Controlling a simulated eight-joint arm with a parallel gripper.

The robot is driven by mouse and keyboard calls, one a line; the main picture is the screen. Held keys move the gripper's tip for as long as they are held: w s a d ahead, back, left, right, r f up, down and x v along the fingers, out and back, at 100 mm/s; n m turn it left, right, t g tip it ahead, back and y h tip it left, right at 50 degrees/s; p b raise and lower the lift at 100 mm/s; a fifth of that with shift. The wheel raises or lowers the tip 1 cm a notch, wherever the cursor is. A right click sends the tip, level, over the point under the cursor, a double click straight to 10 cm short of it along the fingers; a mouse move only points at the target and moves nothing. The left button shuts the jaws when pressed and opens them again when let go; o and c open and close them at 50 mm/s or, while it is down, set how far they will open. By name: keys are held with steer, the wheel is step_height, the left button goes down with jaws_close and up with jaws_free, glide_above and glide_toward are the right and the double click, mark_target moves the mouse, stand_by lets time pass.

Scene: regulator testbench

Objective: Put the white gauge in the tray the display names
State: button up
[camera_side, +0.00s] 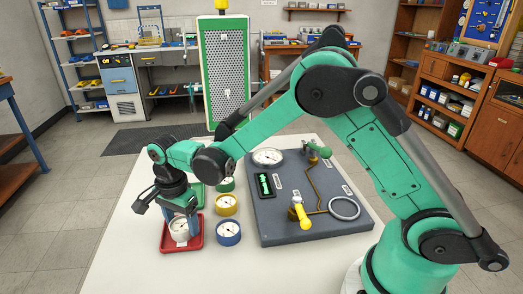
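The white gauge (180,230) is at the red tray (166,247), low over its floor or resting on it; I cannot tell which. My gripper (181,216) points down right over this gauge, with a finger at its right side. Whether the fingers press on it is not clear. A green tray (199,193) lies behind the red one, partly hidden by my gripper. The display (264,185) is a small black screen with green markings on the grey testbench panel (275,232); its text is too small to read.
A yellow gauge (227,204), a blue gauge (227,233) and a green gauge (226,184) stand on the white table (120,228) between the trays and the panel. The panel carries a large dial (267,157), a yellow-handled valve (301,215) and piping. The table's left front is clear.

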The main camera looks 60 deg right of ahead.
mark_target(182, 223)
steer(key=o, duration=0.3)
steer(key=shift+o, duration=0.2)
steer(key=shift+r, duration=0.1)
step_height(182, 223, up, 11)
steer(key=s+d+r+n+t, duration=0.1)
steer(key=s+d+n+t, duration=0.6)
steer(key=s+n, duration=0.5)
steer(key=d+n, duration=0.1)
steer(key=n, duration=0.2)
steer(key=shift+s+r+n, duration=0.15)
steer(key=shift+r+n, duration=0.05)
steer(key=shift+n, duration=0.2)
